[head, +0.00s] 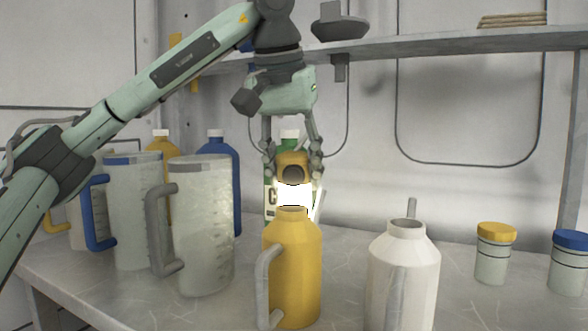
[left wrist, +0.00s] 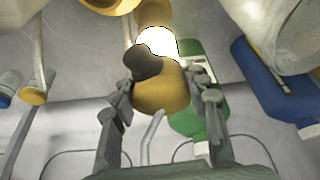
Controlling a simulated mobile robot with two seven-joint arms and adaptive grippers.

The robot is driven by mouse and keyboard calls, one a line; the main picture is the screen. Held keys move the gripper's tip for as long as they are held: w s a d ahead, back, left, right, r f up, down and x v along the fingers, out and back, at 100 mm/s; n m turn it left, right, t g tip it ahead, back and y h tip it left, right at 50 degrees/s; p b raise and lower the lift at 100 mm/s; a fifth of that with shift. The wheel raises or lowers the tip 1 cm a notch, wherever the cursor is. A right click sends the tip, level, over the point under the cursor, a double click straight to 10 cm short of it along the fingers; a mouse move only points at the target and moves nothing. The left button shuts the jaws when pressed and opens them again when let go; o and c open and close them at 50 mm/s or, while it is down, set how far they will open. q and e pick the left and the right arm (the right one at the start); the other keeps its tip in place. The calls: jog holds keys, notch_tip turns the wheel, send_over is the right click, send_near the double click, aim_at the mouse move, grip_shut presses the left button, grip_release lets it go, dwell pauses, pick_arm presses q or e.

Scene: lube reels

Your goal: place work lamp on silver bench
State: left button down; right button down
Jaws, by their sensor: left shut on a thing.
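The work lamp (head: 293,194) has a yellow cap with a dark round knob and a bright glowing white body. My left gripper (head: 292,165) points down and is shut on the lamp's yellow part, a finger on each side. In the left wrist view, the lamp (left wrist: 163,92) sits between the fingers of the left gripper (left wrist: 165,98). The pale grey bench (head: 462,297) lies below. A yellow jug (head: 294,265) hides the lamp's lower end, so I cannot tell whether it touches the bench. My right gripper is not in view.
A white can (head: 403,275) stands right of the yellow jug. Clear measuring jugs (head: 205,230) crowd the left. A green bottle (head: 289,140) is behind the lamp, with a blue bottle (head: 219,165) nearby. Two capped jars (head: 494,255) stand at right. A shelf (head: 440,43) runs above.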

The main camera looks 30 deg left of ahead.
pick_arm(q)
jog(key=c, duration=0.8)
grip_release()
jog(key=shift+s+r, duration=0.1)
jog(key=shift+r, duration=0.45)
jog(key=p+v, duration=0.3)
jog(key=v, duration=0.7)
jog(key=shift+p, duration=0.3)
jog(key=shift+s+d+r, duration=0.1)
jog(key=shift+s+r, duration=0.1)
jog(key=shift+r, duration=0.3)
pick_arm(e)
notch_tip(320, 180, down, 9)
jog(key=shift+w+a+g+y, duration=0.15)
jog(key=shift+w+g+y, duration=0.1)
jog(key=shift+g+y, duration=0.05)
